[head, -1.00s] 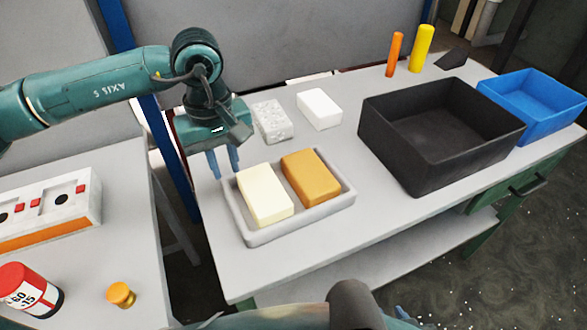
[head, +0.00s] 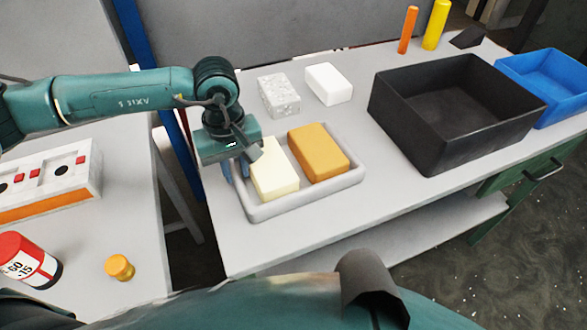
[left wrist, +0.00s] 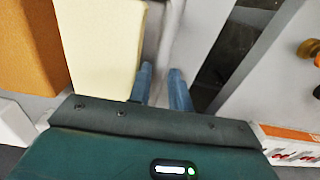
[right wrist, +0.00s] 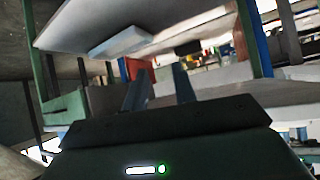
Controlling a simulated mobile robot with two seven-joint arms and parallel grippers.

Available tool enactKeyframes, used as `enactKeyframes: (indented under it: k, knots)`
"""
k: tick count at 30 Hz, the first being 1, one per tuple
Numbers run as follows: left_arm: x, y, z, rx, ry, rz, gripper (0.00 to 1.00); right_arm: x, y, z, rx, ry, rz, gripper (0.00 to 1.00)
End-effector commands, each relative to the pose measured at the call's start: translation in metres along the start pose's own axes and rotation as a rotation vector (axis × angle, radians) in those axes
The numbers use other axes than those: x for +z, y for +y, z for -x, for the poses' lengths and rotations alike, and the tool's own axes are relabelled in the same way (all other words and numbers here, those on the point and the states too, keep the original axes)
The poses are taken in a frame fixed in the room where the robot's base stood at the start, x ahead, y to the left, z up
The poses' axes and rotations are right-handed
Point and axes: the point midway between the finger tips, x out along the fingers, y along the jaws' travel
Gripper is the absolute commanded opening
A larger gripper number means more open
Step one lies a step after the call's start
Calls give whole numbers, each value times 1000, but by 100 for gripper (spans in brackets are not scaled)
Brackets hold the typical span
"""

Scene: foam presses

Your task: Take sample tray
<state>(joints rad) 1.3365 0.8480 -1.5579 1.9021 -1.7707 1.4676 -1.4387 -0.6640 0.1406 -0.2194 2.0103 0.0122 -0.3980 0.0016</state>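The sample tray (head: 310,200) is a light grey, shallow tray on the grey table. It holds a cream foam block (head: 275,172) on the left and an orange-brown block (head: 319,153) on the right. My left gripper (head: 236,171) points down at the tray's left end. In the left wrist view its fingers (left wrist: 161,86) are apart, at the tray's rim (left wrist: 171,35), one beside the cream block (left wrist: 105,50). No firm contact with the rim shows. My right gripper (right wrist: 160,88) shows in the right wrist view with its fingers apart and nothing between them.
A black bin (head: 455,130) and a blue bin (head: 548,85) stand right of the tray. A speckled block (head: 279,96) and a white block (head: 329,85) lie behind it. Orange (head: 408,30) and yellow (head: 436,25) cylinders stand farther back. A gap separates the left table (head: 130,210).

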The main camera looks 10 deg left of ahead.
Motion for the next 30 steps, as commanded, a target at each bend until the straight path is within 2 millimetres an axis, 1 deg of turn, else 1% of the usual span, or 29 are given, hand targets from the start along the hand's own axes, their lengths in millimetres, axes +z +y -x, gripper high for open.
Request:
enactKeyframes:
  k: [1, 3, 5, 8, 11, 19, 27, 30]
  knots:
    - [1, -1, -13, -2, -1, 0, 20, 5, -1, -4, -3, 3, 0, 27]
    - [0, 0, -22, -1, 0, 0, 20, 5, -2, -6, -7, 11, 3, 27]
    - [0, 0, -26, -1, 1, 0, 20, 2, -3, -5, -12, 20, 8, 27]
    - [0, 0, -25, 0, 1, 0, 20, -4, -4, -2, -18, 30, 17, 27]
    - [0, 0, -25, 0, 1, 0, 20, -4, -4, -2, -19, 30, 21, 27]
    - [0, 0, -24, 0, 0, -1, 0, -2, -4, -2, -19, 26, 20, 27]
    - [0, 0, -24, 1, 1, 0, 0, -2, -4, -3, -17, 24, 17, 27]
    - [0, 0, -20, 3, 1, 0, 0, -1, -4, -4, -16, 24, 15, 27]
